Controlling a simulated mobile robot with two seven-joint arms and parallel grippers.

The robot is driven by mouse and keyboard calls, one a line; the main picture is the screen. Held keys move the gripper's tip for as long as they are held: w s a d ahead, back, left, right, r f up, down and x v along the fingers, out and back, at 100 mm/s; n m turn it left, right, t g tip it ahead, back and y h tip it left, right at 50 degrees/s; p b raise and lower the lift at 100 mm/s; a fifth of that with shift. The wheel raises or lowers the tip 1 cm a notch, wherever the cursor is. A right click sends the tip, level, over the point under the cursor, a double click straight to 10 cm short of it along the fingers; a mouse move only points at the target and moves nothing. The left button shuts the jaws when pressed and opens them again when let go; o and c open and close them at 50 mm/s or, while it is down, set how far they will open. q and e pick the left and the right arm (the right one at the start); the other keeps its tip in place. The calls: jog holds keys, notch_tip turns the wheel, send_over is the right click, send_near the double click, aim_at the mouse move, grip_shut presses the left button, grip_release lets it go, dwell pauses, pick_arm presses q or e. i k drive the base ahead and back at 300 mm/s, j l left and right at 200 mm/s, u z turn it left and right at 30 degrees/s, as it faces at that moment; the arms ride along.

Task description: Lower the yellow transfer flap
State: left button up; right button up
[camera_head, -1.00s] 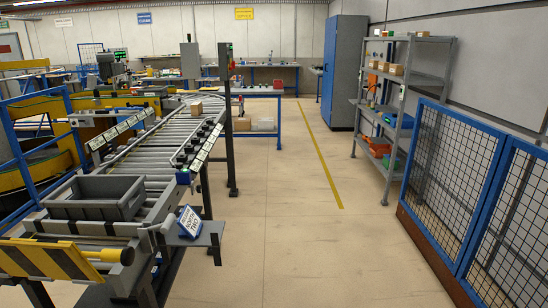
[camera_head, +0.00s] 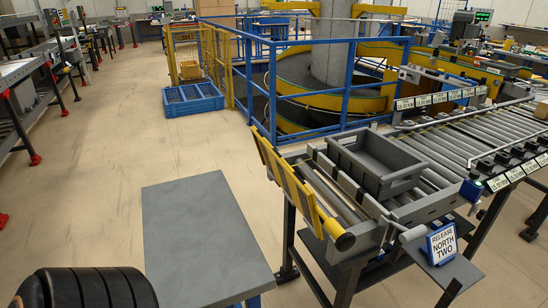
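The yellow transfer flap (camera_head: 291,188) is at the near left end of the roller conveyor (camera_head: 430,150). It stands raised and steeply tilted, seen nearly edge-on, with dark stripes on it. A yellow round end piece (camera_head: 345,242) is at its near lower corner. An empty-looking grey tote (camera_head: 377,165) sits on the rollers just behind the flap. Neither of my grippers is in view.
A grey-topped table (camera_head: 200,240) stands left of the flap, with a gap between. A "RELEASE NORTH TWO" sign (camera_head: 442,243) is at the conveyor's near corner. Blue railings (camera_head: 310,85) surround the spiral behind. Open floor (camera_head: 150,140) lies to the left.

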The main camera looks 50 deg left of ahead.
aim_at(297, 193)
jog(key=i+l+u, duration=0.1)
jog(key=u, duration=0.3)
jog(key=i+l+u, duration=0.2)
jog(key=u, duration=0.2)
jog(key=i+l+u, duration=0.2)
jog(key=u, duration=0.2)
jog(key=i+l+u, duration=0.2)
jog(key=u, duration=0.2)
jog(key=i+l+u, duration=0.15)
jog(key=l+u, duration=0.25)
jog(key=i+l+u, duration=0.1)
jog(key=l+u, duration=0.3)
jog(key=k+z, duration=0.1)
jog(key=k, duration=0.3)
